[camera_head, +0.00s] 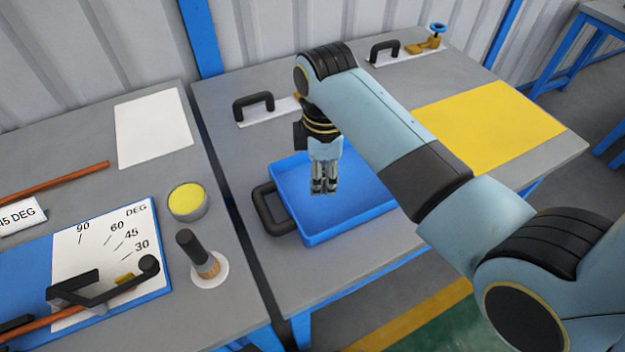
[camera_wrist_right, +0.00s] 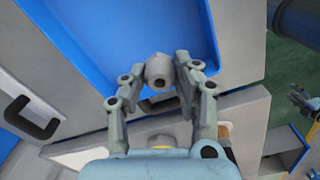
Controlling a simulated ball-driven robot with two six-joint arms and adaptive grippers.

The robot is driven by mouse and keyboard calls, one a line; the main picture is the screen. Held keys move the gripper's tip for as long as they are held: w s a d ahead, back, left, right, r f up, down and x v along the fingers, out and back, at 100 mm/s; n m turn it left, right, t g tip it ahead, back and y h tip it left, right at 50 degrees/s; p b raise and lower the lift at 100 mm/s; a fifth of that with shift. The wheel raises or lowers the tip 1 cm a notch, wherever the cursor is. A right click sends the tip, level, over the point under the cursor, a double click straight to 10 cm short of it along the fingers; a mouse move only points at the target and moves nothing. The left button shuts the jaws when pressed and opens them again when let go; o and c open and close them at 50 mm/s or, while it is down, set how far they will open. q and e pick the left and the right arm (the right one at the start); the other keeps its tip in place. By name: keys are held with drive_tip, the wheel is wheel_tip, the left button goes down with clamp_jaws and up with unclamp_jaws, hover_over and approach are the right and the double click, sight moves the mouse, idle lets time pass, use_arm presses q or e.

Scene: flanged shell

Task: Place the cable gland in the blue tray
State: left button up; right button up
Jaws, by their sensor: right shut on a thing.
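The blue tray (camera_head: 345,218) lies on the right-hand bench with a black handle at its left side. Its blue floor and rim also fill the upper part of the right wrist view (camera_wrist_right: 120,50). My right gripper (camera_head: 324,188) points down over the tray. In the right wrist view, my right gripper (camera_wrist_right: 155,85) is shut on the cable gland (camera_wrist_right: 158,70), a small grey rounded piece between the fingertips. In the head view the fingers mostly hide the gland. I cannot tell how high it is above the tray floor.
A yellow mat (camera_head: 490,122) lies right of the tray. Fixtures with black handles (camera_head: 253,105) stand behind it. Across a narrow gap, the left bench holds a yellow-topped tin (camera_head: 187,201), a dark upright handle (camera_head: 195,252) and a bending jig (camera_head: 105,283).

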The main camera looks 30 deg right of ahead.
drive_tip(key=shift+w+a+f, duration=0.2)
drive_tip(key=shift+w+f, duration=0.2)
drive_tip(key=shift+w, duration=0.25)
drive_tip(key=shift+w+a+f, duration=0.15)
drive_tip(key=shift+w+f, duration=0.25)
drive_tip(key=shift+w, duration=0.2)
drive_tip(key=shift+w+a+f, duration=0.1)
drive_tip(key=shift+w+f, duration=0.05)
drive_tip(key=shift+f, duration=1.95)
use_arm(q)
drive_tip(key=shift+w+f, duration=0.15)
drive_tip(key=shift+w, duration=0.4)
use_arm(e)
drive_tip(key=shift+f, duration=0.15)
drive_tip(key=o, duration=1)
use_arm(q)
drive_tip(key=shift+s, duration=0.15)
use_arm(e)
drive_tip(key=shift+o, duration=0.2)
